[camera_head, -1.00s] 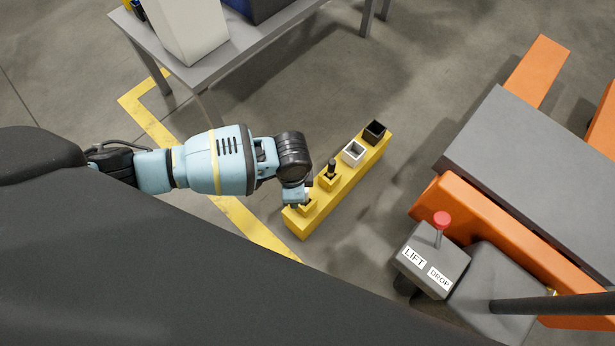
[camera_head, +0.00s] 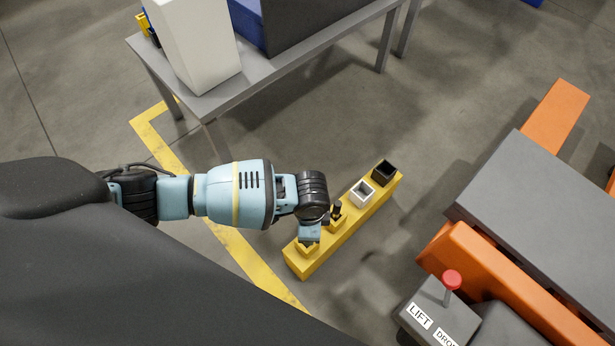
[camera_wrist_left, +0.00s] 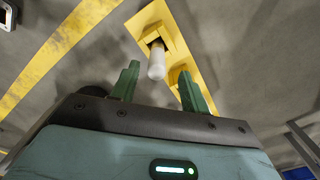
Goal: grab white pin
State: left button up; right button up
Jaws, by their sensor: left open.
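The white pin (camera_wrist_left: 156,62) stands in a yellow socket at the near end of the yellow block (camera_head: 299,265). In the left wrist view its end points toward my left gripper (camera_wrist_left: 160,84). The green fingers are apart on either side just below the pin, with the pin nearer the left finger. I cannot tell whether its tip is between them. In the head view my left gripper (camera_head: 310,234) is over the near end of the block and hides the pin. My right gripper is not in view.
A dark pin (camera_head: 336,209) stands in the neighbouring yellow socket. A white square socket (camera_head: 362,192) and a black one (camera_head: 384,172) follow along the block. An orange-and-grey lift (camera_head: 540,215) with a red-knobbed control box (camera_head: 438,312) is at right. A grey table (camera_head: 215,98) is behind.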

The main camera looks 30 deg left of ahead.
pick_arm(q)
jog(key=f+b, duration=0.1)
jog(key=f, duration=0.2)
jog(key=f+b, duration=0.1)
jog(key=shift+s+a+f+b, duration=0.15)
jog(key=shift+s+f+b, duration=0.15)
jog(key=shift+s+f, duration=0.1)
jog(key=shift+f, duration=0.15)
jog(key=shift+w, duration=0.1)
grip_shut()
